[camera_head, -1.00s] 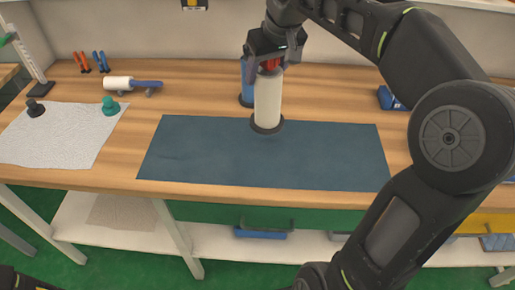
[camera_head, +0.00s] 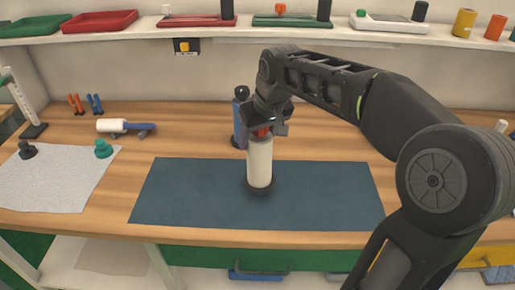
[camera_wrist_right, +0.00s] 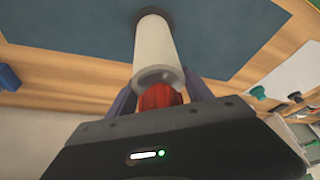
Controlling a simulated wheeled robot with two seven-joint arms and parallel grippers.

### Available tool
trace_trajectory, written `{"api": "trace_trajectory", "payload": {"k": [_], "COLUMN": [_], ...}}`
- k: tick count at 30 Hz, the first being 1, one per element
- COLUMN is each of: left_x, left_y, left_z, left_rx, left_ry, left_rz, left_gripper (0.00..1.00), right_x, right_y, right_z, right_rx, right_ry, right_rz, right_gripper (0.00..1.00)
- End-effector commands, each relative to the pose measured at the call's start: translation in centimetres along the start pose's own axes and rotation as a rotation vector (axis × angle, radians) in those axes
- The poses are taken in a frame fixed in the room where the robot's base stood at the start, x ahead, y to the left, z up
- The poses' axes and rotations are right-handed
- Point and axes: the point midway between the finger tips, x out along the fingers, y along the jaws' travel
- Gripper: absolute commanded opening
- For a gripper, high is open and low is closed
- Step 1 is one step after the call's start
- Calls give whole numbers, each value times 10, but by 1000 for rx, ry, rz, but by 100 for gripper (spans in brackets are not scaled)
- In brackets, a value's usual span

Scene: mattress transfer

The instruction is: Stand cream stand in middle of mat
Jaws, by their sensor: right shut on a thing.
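The cream stand (camera_head: 259,162) is an upright cream cylinder with a dark round base and a red top. Its base shows against the middle of the dark blue mat (camera_head: 170,198); I cannot tell for sure whether it touches. My right gripper (camera_head: 264,130) is above it, shut on the red top. In the right wrist view the fingers (camera_wrist_right: 160,92) flank the red top, with the cream stand (camera_wrist_right: 155,50) beyond and the mat (camera_wrist_right: 215,30) behind it. My left gripper is not in view.
A blue bottle-like object (camera_head: 240,120) stands just behind the mat, close to my right gripper. A white sheet (camera_head: 55,185) with a dark and a teal knob lies at left, near a white roller (camera_head: 112,126). The mat is otherwise clear. A shelf (camera_head: 340,33) holds trays behind.

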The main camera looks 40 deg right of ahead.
Motion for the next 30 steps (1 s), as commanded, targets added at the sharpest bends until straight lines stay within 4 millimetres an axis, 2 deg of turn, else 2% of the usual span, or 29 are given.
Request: {"api": "trace_trajectory", "payload": {"k": [8,17,29,30], "left_x": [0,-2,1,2], "left_y": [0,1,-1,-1], "left_z": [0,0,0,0], "left_rx": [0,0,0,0], "left_ry": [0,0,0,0], "left_rz": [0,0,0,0], "left_gripper": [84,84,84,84], "right_x": [2,31,36,37], "right_y": [0,0,0,0], "right_z": [0,12,14,16], "right_rx": [0,1,0,0], "right_ry": [4,4,5,0], "right_rz": [1,0,0,0], "right_gripper": [0,0,0,60]}}
